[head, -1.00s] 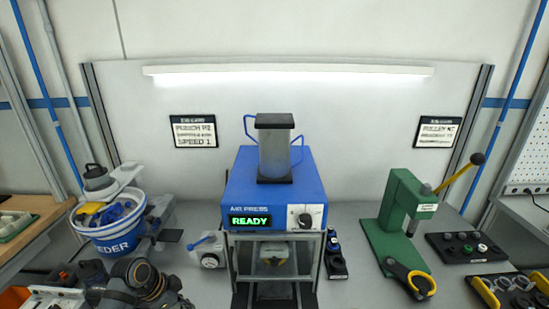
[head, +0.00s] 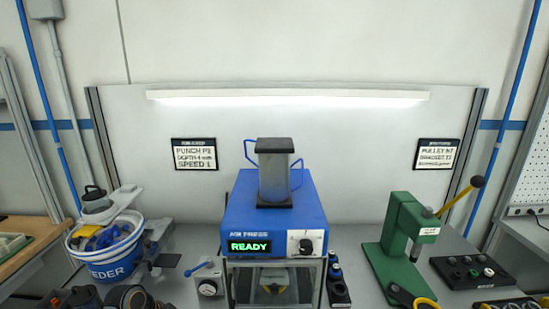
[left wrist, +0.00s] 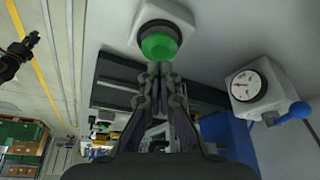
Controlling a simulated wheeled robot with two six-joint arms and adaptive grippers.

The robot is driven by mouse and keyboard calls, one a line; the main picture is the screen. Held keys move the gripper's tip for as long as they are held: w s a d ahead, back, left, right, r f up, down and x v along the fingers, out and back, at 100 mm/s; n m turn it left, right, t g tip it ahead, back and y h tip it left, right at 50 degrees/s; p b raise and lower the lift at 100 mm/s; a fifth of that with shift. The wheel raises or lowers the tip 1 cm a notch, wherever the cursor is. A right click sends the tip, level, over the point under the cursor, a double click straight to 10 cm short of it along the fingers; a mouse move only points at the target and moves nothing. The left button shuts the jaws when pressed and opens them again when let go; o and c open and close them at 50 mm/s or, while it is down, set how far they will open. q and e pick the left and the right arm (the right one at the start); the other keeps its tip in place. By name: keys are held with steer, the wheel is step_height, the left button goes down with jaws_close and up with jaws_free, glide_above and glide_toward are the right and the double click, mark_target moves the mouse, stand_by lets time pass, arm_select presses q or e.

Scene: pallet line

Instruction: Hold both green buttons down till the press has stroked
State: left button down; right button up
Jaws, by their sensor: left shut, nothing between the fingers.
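The blue air press (head: 275,222) stands in the middle of the head view, and its green display (head: 249,246) reads READY. In the left wrist view a green button (left wrist: 159,45) sits on a pale round-cornered housing. My left gripper (left wrist: 159,69) is shut and empty, its tips at the button's near edge. I cannot tell whether they touch it. A dark gripper shape, apparently my right gripper (left wrist: 33,40), shows far left in the left wrist view, apart from the visible button. Its finger state is unclear. Neither gripper shows in the head view.
A gauge with a blue handle (left wrist: 250,86) stands beside the button housing. In the head view a bucket (head: 110,262) is left of the press. A green hand press (head: 398,240) and black tray (head: 472,270) are on the right.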

arm_select(q)
steer(key=shift+f+b, duration=0.5)
steer(key=shift+f, duration=0.4)
stand_by(0.8)
